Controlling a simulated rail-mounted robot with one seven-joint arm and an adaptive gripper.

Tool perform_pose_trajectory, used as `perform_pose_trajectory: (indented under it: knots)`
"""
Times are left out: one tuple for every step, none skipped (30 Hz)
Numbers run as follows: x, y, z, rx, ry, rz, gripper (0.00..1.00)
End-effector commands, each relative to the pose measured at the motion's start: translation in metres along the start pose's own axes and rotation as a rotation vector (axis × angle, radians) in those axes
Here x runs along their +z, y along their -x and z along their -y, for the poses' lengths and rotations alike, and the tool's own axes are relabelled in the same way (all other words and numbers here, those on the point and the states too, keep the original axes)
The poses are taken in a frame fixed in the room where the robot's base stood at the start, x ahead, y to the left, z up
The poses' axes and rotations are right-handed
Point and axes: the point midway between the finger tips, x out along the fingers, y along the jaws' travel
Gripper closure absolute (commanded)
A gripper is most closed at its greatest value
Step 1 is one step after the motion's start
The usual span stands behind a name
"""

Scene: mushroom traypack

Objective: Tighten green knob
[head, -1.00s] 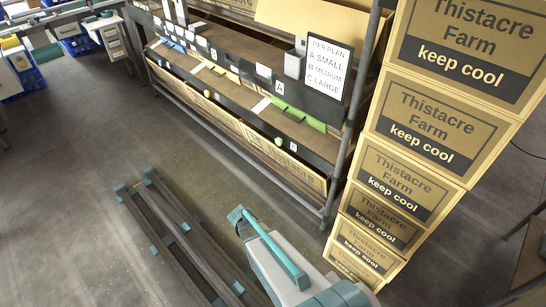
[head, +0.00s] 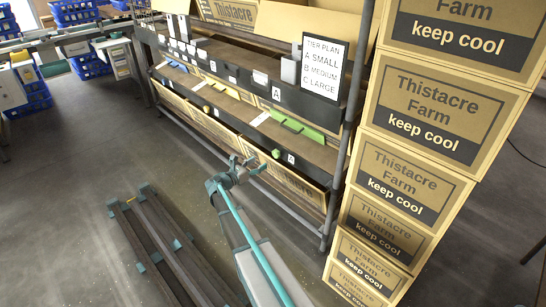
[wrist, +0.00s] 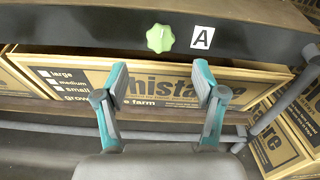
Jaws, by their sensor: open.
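The green knob (wrist: 160,38) is a lobed, light-green knob on a dark rail (wrist: 90,32), left of a white "A" label (wrist: 203,38) in the wrist view. It also shows in the head view (head: 277,153), small, on the front rail of the shelf rack. My gripper (wrist: 160,88) is open and empty, its two teal-tipped fingers spread below the knob in the wrist view. In the head view my gripper (head: 243,165) is left of and slightly below the knob. It is apart from the knob, and nothing covers the knob.
Cardboard "Thistacre" boxes (wrist: 175,88) sit under the rail. A yellow knob (head: 207,108) is farther left along the rack. A tall stack of cartons (head: 420,105) stands to the right, beside the rack's upright post (head: 350,120). A low dark frame (head: 160,240) lies on the floor at left.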

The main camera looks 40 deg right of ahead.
Motion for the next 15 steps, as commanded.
perform_pose_trajectory:
  knots:
    - [-0.001,-0.005,0.000,-0.001,0.000,0.000,0.30]
    - [-0.002,-0.008,-0.001,-0.001,0.000,-0.001,0.30]
    - [-0.002,-0.013,-0.001,-0.001,-0.001,-0.001,0.30]
    - [-0.002,-0.017,-0.001,-0.001,-0.001,-0.001,0.30]
    - [-0.003,-0.022,0.000,-0.002,-0.002,-0.001,0.30]
    - [-0.003,-0.029,0.000,-0.003,-0.002,-0.001,0.30]
    - [-0.003,-0.034,-0.001,-0.002,-0.002,-0.001,0.30]
    - [-0.004,-0.039,-0.001,-0.002,-0.003,-0.001,0.30]
    - [-0.004,-0.046,-0.001,-0.002,-0.003,-0.001,0.30]
    - [-0.004,-0.052,0.000,-0.003,-0.003,-0.001,0.30]
    - [-0.004,-0.057,-0.001,-0.003,-0.003,-0.001,0.30]
    - [-0.004,-0.064,-0.001,-0.001,-0.003,-0.001,0.30]
    - [-0.003,-0.069,-0.001,-0.001,-0.003,-0.001,0.30]
    - [-0.003,-0.073,-0.001,-0.002,-0.003,-0.001,0.30]
    - [-0.003,-0.079,0.000,-0.002,-0.003,-0.001,0.30]
